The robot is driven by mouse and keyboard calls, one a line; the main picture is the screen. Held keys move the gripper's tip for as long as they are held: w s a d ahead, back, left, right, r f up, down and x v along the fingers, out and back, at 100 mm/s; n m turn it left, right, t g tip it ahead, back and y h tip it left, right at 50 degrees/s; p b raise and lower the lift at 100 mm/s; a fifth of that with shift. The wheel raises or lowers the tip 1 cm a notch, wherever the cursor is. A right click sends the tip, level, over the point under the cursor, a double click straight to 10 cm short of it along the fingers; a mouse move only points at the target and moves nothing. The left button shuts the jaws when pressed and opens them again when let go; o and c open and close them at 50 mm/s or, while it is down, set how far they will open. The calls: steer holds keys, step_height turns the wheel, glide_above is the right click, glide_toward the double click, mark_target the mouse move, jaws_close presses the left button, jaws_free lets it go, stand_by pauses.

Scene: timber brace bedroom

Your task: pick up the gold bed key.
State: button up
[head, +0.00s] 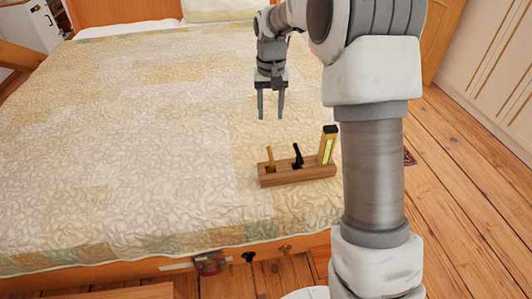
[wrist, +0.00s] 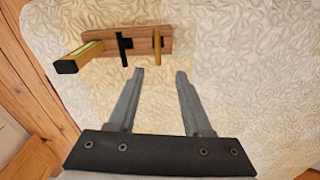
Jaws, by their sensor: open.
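A gold key-like piece (head: 270,157), which looks like the gold bed key, stands upright in a wooden block (head: 310,174) on the bed. It is at the block's left end in the head view and its right end in the wrist view (wrist: 157,42). A black T-shaped piece (head: 297,155) stands in the middle of the block. A taller yellow piece with a black top (head: 327,146) stands at the other end. My gripper (head: 271,117) is open and empty, pointing down above the bed, apart from the block. In the wrist view the gold piece lies just beyond the fingertips (wrist: 160,72).
The quilted bed (head: 130,150) is clear around the block, with a pillow (head: 218,10) at the head end. Plank floor (head: 460,210) lies to the right. Small items, including a black one (head: 248,257), are at the bed's front rail (head: 130,270).

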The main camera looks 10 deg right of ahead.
glide_above(271, 155)
step_height(271, 155, down, 5)
steer(key=shift+g, duration=0.3)
steer(key=f+b, duration=0.1)
steer(key=f, duration=0.3)
steer(key=f+b, duration=0.2)
steer(key=f, duration=0.2)
steer(key=f+b, duration=0.1)
steer(key=f, duration=0.3)
steer(key=shift+a+f, duration=0.15)
steer(key=shift+a, duration=0.25)
steer(key=shift+s+d+f+b, duration=0.15)
steer(key=shift+f+b, duration=0.45)
steer(key=shift+f, duration=0.75)
steer(key=shift+w+d+f+b, duration=0.15)
steer(key=shift+f+b, duration=0.45)
steer(key=shift+f, duration=0.7)
steer(key=shift+s, duration=0.1)
jaws_close()
steer(key=shift+r, duration=0.1)
